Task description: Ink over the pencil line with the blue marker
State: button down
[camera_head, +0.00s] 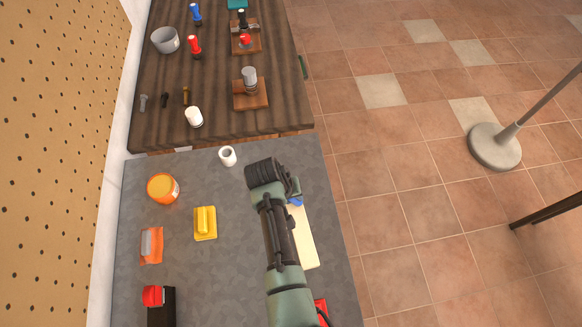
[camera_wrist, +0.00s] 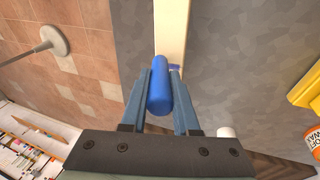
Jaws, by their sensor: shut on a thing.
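My gripper (camera_wrist: 161,82) is shut on the blue marker (camera_wrist: 158,92), which sits between the two fingers in the wrist view. A pale wooden board (camera_wrist: 172,25) lies beyond the fingertips, and the marker's far end overlaps it in that view. I cannot tell whether the marker touches the board. A small blue piece shows beside the right fingertip. In the head view the board (camera_head: 305,240) lies along the right edge of the grey bench, partly hidden by my arm. A bit of blue shows beside my gripper (camera_head: 292,192). I cannot make out a pencil line.
On the grey bench (camera_head: 230,285) are an orange-lidded jar (camera_head: 162,188), a yellow block (camera_head: 205,223), an orange-and-grey tool (camera_head: 151,245), a white cup (camera_head: 227,156) and a black-and-red item (camera_head: 158,305). A dark wooden table (camera_head: 215,85) with several tools adjoins behind. Tiled floor lies right.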

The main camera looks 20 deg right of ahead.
jog(key=shift+w+d+f+b, duration=0.1)
jog(key=shift+w+f+b, duration=0.05)
jog(key=shift+w+b, duration=0.3)
jog(key=shift+w+d+b, duration=0.15)
jog(key=shift+w+b, duration=0.55)
jog(key=shift+s+r+p, duration=0.25)
jog(key=shift+s+p, duration=0.25)
jog(key=shift+p, duration=0.2)
jog(key=shift+s+a+p, duration=0.25)
jog(key=shift+s+p, duration=0.3)
jog(key=shift+s, duration=0.1)
jog(key=shift+w+d+f+b, duration=0.15)
jog(key=shift+w+f+b, duration=0.05)
jog(key=shift+w+b, duration=0.45)
jog(key=shift+s, duration=0.1)
